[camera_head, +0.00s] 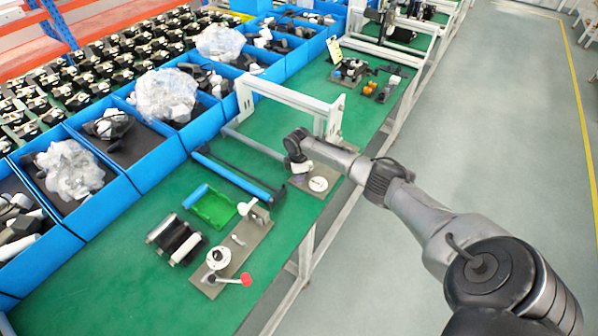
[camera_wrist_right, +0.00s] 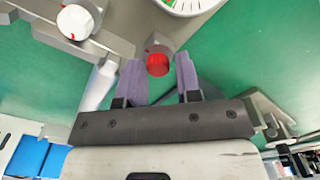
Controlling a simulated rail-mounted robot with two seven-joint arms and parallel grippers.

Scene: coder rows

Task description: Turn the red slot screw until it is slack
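The red slot screw (camera_wrist_right: 158,65) shows in the right wrist view as a short red cylinder in front of a grey round part. My right gripper (camera_wrist_right: 160,78) is open, with a purple-grey finger on either side of the screw in the picture. Gaps show between the screw and both fingers; I cannot tell how deep it sits between them. The slot is not visible. In the head view my right gripper (camera_head: 299,166) is over a grey plate beside a white dial (camera_head: 318,184), and the screw cannot be made out there. My left gripper is not in view.
In the right wrist view a white knob (camera_wrist_right: 75,21) and a dial gauge (camera_wrist_right: 188,4) are close by. In the head view a white frame (camera_head: 290,94) stands behind the gripper. A fixture with a red-knobbed lever (camera_head: 246,279) lies nearer. Blue bins (camera_head: 160,160) line the left.

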